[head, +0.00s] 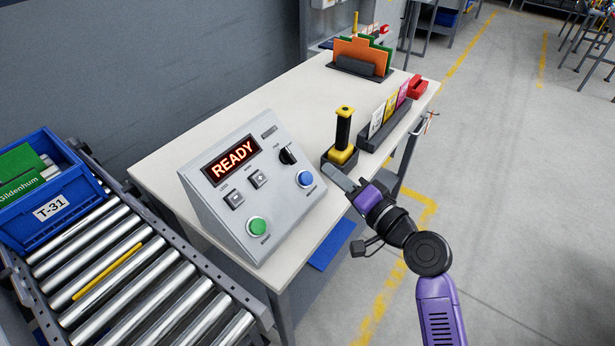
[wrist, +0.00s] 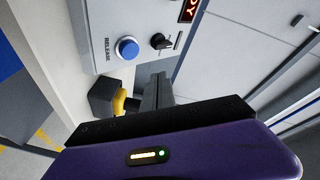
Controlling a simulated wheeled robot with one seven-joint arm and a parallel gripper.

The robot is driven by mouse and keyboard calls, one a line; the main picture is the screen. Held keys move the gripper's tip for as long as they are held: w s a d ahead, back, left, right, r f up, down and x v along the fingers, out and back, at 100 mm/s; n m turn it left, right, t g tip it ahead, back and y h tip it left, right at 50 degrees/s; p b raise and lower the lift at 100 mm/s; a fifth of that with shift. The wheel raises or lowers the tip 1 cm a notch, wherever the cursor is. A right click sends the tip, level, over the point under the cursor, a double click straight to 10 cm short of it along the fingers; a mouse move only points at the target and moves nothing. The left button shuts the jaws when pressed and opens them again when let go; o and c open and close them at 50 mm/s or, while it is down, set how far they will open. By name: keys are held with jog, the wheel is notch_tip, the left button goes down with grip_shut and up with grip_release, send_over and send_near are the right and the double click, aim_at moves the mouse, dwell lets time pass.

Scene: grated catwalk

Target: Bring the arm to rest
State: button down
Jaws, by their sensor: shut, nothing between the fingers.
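My purple and black arm reaches in from the lower right in the head view. My gripper (head: 340,178) is shut and empty, just above the front edge of the table and in front of the yellow-and-black joystick (head: 343,140). In the wrist view my gripper (wrist: 160,88) points toward the grey control panel (wrist: 130,25). The control panel (head: 250,190) also shows in the head view, left of my gripper, with its display reading READY. Its blue button (head: 305,179) is its nearest part to my gripper, and the fingers look apart from it.
A white table (head: 215,115) carries a card rack (head: 390,128), a red item (head: 417,88) and a folder holder (head: 361,58). A roller conveyor (head: 120,270) with a blue crate (head: 48,209) stands at left. Open floor (head: 500,180) lies at right.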

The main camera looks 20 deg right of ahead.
dwell(0.4)
jog(key=s+d+n+t+h, duration=0.1)
jog(key=s+d+h, duration=0.2)
jog(key=s+h, duration=0.15)
jog(key=s+d+t+h, duration=0.1)
jog(key=s+d+h, duration=0.2)
jog(key=s, duration=0.3)
jog(key=s+a+f+n+g, duration=0.1)
jog(key=s+a+n, duration=0.1)
jog(key=s, duration=0.8)
jog(key=s+a+f+n+g+y, duration=0.1)
jog(key=s+a+n, duration=0.1)
jog(key=s, duration=0.8)
jog(key=s+a+f+n+g, duration=0.1)
jog(key=s+a+n, duration=0.2)
jog(key=s, duration=0.8)
jog(key=shift+f+n+g+y, duration=0.3)
jog(key=shift+g+y, duration=0.05)
jog(key=shift+g, duration=0.05)
jog(key=shift+s, duration=0.1)
dwell(1.3)
